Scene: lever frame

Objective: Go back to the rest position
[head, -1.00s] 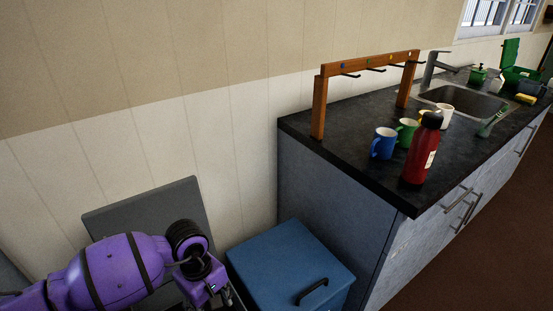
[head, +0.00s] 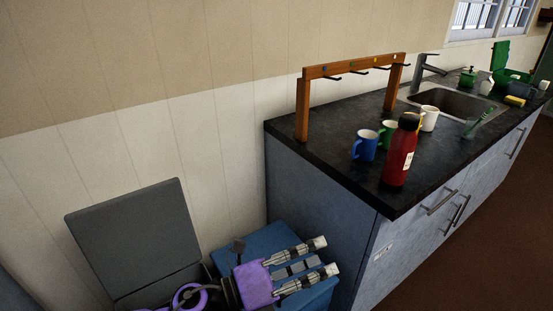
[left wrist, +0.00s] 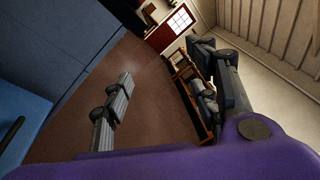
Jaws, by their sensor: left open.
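My left gripper (head: 310,264) is purple with grey fingers and shows at the bottom of the head view. Its two fingers are spread apart with nothing between them. It is in front of the blue bin, left of the counter cabinet. In the left wrist view its fingers (left wrist: 165,95) stand wide apart, with brown floor between them. My right gripper is in neither view.
A dark counter (head: 340,175) stands at the right with a wooden hook rack (head: 304,108), a blue mug (head: 364,147), a green mug, a white mug (head: 429,119) and a red bottle (head: 398,158). Brown floor (head: 480,240) is clear at right.

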